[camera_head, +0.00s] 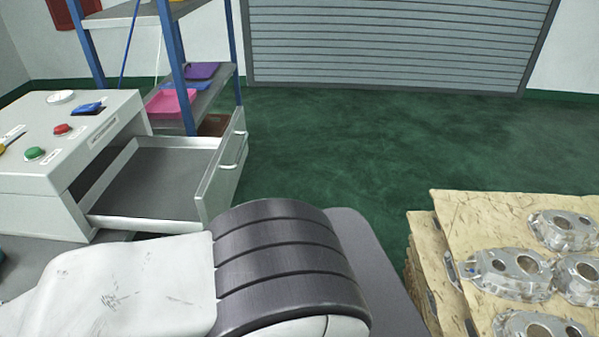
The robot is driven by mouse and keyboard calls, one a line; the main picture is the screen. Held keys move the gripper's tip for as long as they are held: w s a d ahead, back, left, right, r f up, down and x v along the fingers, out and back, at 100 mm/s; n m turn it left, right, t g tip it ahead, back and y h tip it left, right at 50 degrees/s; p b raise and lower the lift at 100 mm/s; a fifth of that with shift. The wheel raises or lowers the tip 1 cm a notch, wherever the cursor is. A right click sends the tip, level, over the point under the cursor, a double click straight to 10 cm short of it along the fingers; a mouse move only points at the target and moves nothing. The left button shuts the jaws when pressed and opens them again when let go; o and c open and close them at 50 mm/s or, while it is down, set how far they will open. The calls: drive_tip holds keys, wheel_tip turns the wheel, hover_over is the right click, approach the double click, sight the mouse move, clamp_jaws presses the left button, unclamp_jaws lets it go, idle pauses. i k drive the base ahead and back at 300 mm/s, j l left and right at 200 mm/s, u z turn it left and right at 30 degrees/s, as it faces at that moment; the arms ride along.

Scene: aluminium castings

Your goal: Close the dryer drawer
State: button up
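The dryer (35,170) is a light grey box at the left with a green button, a red button and a blue switch on its sloped top. Its drawer (150,215) is pulled out to the right and looks empty, with a dark grey floor. The drawer's front panel (222,172) stands upright with a metal handle (236,152) on its outer face. My white and dark grey arm is in the foreground, in front of the drawer's near side. My gripper is not in this view.
A blue-framed shelf rack (172,60) with pink (172,103) and purple (203,71) trays stands behind the drawer. At the right, a stack of tan boards (470,215) bears several aluminium castings (512,272). The green floor (340,140) right of the drawer is clear up to the grey shutter.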

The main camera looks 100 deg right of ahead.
sight(171, 185)
drive_tip(key=k+z, duration=0.1)
drive_tip(key=z, duration=0.35)
drive_tip(key=k+l+z, duration=0.1)
drive_tip(key=z, duration=0.3)
drive_tip(key=l+z, duration=0.15)
drive_tip(key=z, duration=0.3)
drive_tip(key=k+l+z, duration=0.1)
drive_tip(key=z, duration=0.35)
drive_tip(key=l+z, duration=0.2)
drive_tip(key=z, duration=0.2)
drive_tip(key=l+z, duration=0.2)
drive_tip(key=z, duration=0.25)
drive_tip(key=i+l+u, duration=0.1)
drive_tip(key=u, duration=0.35)
drive_tip(key=l+u, duration=0.2)
drive_tip(key=u, duration=0.25)
drive_tip(key=i+l+u, duration=0.1)
drive_tip(key=u, duration=0.35)
drive_tip(key=l+u, duration=0.3)
drive_tip(key=u, duration=0.2)
drive_tip(key=l+u, duration=0.2)
drive_tip(key=u, duration=0.25)
drive_tip(key=k+l+u, duration=0.1)
drive_tip(key=u, duration=0.35)
drive_tip(key=l+u, duration=0.25)
drive_tip(key=u, duration=0.2)
drive_tip(key=k+l+u, duration=0.1)
drive_tip(key=u, duration=0.35)
drive_tip(key=k, duration=0.05)
